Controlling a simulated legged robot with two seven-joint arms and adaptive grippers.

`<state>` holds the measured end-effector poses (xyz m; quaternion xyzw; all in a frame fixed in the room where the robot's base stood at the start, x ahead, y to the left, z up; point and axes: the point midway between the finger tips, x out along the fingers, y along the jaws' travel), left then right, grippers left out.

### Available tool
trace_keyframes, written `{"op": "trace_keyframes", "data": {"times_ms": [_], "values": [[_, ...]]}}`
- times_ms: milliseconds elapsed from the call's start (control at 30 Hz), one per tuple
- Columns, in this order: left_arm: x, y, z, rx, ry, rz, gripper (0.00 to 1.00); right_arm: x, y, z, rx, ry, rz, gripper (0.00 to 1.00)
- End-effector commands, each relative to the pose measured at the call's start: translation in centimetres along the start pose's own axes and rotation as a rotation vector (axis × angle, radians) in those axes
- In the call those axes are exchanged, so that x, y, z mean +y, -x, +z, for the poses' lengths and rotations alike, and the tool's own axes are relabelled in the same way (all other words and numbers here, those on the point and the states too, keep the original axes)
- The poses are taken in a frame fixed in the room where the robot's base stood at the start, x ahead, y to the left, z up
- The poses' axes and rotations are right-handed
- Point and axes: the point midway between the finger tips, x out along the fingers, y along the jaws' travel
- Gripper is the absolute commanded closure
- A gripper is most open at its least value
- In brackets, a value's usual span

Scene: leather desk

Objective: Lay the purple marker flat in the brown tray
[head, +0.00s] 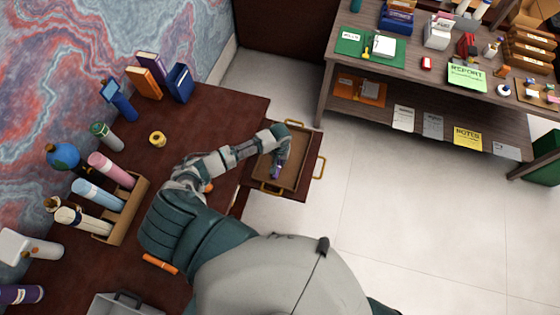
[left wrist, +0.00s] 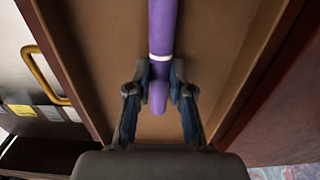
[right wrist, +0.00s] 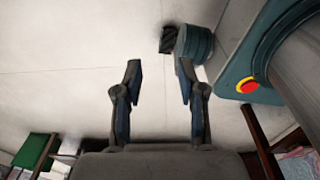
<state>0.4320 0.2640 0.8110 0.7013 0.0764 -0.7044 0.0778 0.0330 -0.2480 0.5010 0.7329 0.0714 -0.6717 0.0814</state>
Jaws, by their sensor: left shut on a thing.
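The brown tray (head: 300,174) has a tan inside and brass handles and sits at the right edge of the dark red desk. My left gripper (head: 277,171) is over the tray's inside, shut on the purple marker (head: 280,158). In the left wrist view, the marker (left wrist: 160,35) runs lengthwise between the left fingers (left wrist: 159,78), with a white band near the grip and the tray's bottom (left wrist: 110,30) behind it. I cannot tell whether the marker touches the bottom. My right gripper (right wrist: 158,70) is open and empty over the pale floor; the head view does not show it.
A wooden shelf table (head: 420,85) with stationery stands at the upper right. Pale floor (head: 400,210) lies between.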

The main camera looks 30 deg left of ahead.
Motion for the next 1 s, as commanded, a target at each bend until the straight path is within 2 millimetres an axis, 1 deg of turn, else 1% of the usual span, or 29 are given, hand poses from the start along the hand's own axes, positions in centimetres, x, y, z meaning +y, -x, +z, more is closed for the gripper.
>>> {"op": "trace_keyframes", "data": {"times_ms": [100,267,300,400,667,767,867,1000], "values": [[0.0,-0.8,-0.1,0.003,0.001,0.000,1.00,-0.4,0.0,-0.1,0.001,-0.002,-0.005,0.60],[0.1,-0.9,-0.1,0.003,0.000,0.000,1.00,-1.0,0.0,-0.2,0.002,-0.005,-0.012,0.60],[0.1,-0.9,-0.1,0.003,0.000,0.000,0.77,-1.1,0.0,-0.2,0.002,-0.005,-0.012,0.60],[0.1,-0.9,-0.1,0.003,0.000,0.000,0.54,-1.1,0.0,-0.2,0.002,-0.005,-0.012,0.60],[0.0,-0.9,-0.1,0.003,0.000,0.001,0.54,-0.7,0.0,-0.1,0.002,-0.002,-0.008,0.60],[0.0,-0.4,-0.1,0.004,0.000,0.001,0.54,-0.5,0.1,-0.1,0.002,-0.001,-0.006,0.60],[0.0,1.0,-0.1,0.005,-0.001,0.002,0.54,-0.4,0.2,-0.1,0.002,-0.001,-0.005,0.60],[0.1,4.1,-0.2,0.008,-0.001,0.003,0.54,-0.4,0.5,-0.1,0.002,-0.001,-0.004,0.60]]}}
